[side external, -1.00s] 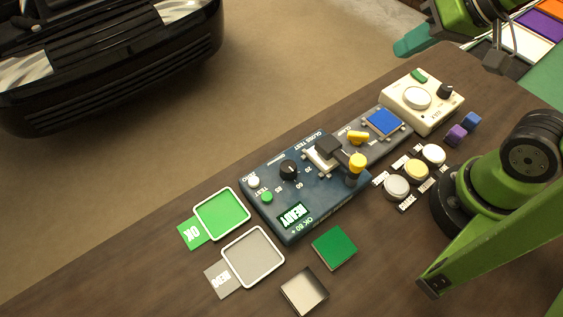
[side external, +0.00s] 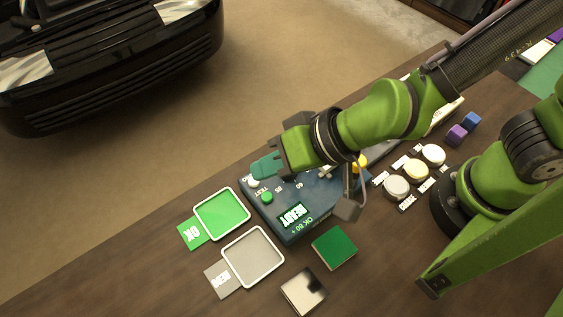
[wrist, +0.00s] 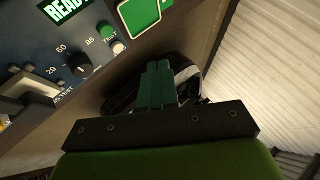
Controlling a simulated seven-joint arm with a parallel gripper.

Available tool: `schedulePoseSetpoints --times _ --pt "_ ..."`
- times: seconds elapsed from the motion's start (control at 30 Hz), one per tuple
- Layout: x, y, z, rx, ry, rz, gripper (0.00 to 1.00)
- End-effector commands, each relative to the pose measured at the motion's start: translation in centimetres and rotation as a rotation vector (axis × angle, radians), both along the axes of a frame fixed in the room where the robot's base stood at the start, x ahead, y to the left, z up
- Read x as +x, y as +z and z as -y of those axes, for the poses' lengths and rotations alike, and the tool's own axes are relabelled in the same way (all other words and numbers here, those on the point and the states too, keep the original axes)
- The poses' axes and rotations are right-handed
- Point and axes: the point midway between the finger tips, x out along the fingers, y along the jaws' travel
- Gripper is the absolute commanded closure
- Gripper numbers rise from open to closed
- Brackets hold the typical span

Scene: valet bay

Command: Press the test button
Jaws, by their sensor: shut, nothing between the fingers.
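The blue test box (side external: 315,212) lies on the wooden table with its display (side external: 293,215) reading READY. Its green button (side external: 266,197), beside the word TEST, is at the box's left end; it also shows in the wrist view (wrist: 106,30). A white button (side external: 253,183) is close by, also visible in the wrist view (wrist: 117,46). My gripper (side external: 262,165) is shut and empty, near the left end of the box by the two buttons. In the wrist view its teal fingers (wrist: 158,75) are together, apart from both buttons. My arm hides much of the box's far side.
A green OK tray (side external: 239,234) and a grey-floored tray (side external: 281,272) lie left of and below the box. A green tile (side external: 334,248) and a metallic tile (side external: 304,291) lie in front. Round white and yellow pieces (side external: 416,171) and small cubes (side external: 457,135) are right.

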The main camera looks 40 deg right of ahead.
Motion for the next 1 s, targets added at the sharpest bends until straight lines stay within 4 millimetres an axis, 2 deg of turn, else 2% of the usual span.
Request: schedulePoseSetpoints --times 0.2,0.57,0.77,1.0 --pt "1.4 0.4 1.2 -0.041 -0.058 0.058 1.0" --pt "1.5 0.3 1.3 -0.046 -0.055 0.062 1.0" --pt "1.5 -0.8 1.4 -0.052 -0.058 0.063 1.0" --pt "1.5 -3.5 1.4 -0.054 -0.055 0.06 1.0"
